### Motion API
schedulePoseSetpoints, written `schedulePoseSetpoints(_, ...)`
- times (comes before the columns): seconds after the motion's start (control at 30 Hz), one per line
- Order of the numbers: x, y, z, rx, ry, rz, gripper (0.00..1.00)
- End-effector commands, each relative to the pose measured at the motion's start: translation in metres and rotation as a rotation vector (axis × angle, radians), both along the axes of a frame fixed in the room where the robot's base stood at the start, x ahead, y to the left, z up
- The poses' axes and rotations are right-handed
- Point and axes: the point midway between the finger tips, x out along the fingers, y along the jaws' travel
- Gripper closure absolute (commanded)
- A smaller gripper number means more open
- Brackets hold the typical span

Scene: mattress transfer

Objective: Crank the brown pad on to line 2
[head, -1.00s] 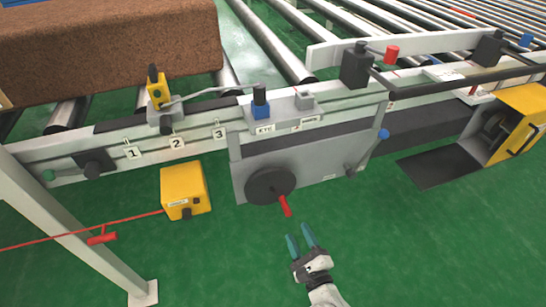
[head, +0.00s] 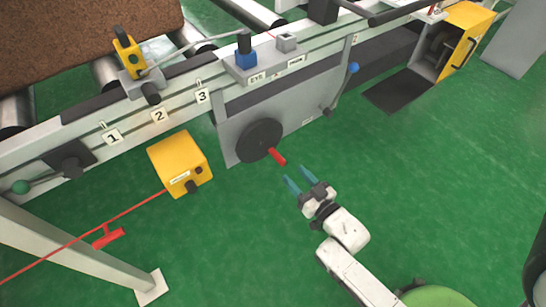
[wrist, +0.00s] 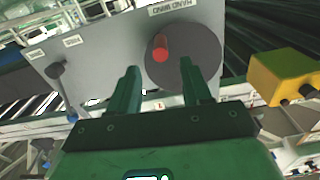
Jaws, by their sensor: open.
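The brown pad (head: 75,45) lies on the rollers at the upper left in the head view. The line plates 1, 2 (head: 159,115) and 3 run along the rail below it. The hand wheel (head: 259,140) is a dark disc on a grey box, with a red handle (head: 277,156) sticking out low on its right. In the wrist view the wheel (wrist: 195,70) and its red handle (wrist: 160,48) show ahead, beyond the fingers. My gripper (head: 298,181) is open and empty, just right of and below the red handle, apart from it.
A yellow box (head: 180,165) with a red pull cord stands left of the wheel. A lever with a blue knob (head: 353,69) is on the grey box's right. A yellow sensor (head: 129,53) sits on the rail above plate 2. Green floor lies clear in front.

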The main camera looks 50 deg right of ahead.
Motion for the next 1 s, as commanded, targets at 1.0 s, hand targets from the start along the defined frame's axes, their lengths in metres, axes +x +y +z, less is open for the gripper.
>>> schedulePoseSetpoints(1.0, 0.092, -0.026, 0.0, 0.005, -0.004, 0.0, 0.55)
